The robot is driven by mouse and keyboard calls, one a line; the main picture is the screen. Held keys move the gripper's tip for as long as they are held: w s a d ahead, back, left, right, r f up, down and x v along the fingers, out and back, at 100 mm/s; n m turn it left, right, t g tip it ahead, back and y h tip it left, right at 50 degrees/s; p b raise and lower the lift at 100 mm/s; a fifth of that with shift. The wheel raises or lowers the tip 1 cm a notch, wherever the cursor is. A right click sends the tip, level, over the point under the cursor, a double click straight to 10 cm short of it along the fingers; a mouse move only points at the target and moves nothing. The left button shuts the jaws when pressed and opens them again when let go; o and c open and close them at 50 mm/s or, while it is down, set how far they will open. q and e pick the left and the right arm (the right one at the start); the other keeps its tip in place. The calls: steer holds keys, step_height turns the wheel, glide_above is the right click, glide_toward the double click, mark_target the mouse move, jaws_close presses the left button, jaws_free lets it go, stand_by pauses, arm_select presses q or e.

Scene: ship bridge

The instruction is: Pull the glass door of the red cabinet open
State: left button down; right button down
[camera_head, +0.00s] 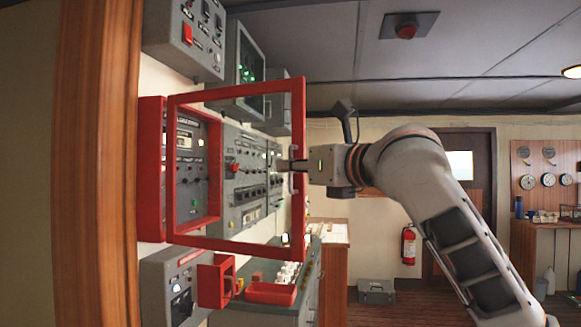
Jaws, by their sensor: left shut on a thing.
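The red cabinet (151,170) is fixed to the wall at the left, with a grey control panel showing inside it. Its glass door (240,93), a red frame with a clear pane, stands swung out from the cabinet, and wall panels show through it. A small handle (292,184) is on the door's right upright. My left gripper (297,165) is at that upright, shut on the handle; the fingertips are small and partly hidden. My right gripper is not in view.
Grey control boxes (187,35) hang above the cabinet. A counter (300,300) with a red tray (270,293) is below the door. A wooden post (97,160) stands at the near left. A fire extinguisher (408,245) and grey toolbox (376,291) are at the back.

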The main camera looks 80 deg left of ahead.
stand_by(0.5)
arm_select(q)
steer(key=c, duration=2.5)
jaws_free()
steer(key=shift+c, duration=0.2)
steer(key=shift+d, duration=0.15)
steer(key=v, duration=0.7)
steer(key=shift+d, duration=0.15)
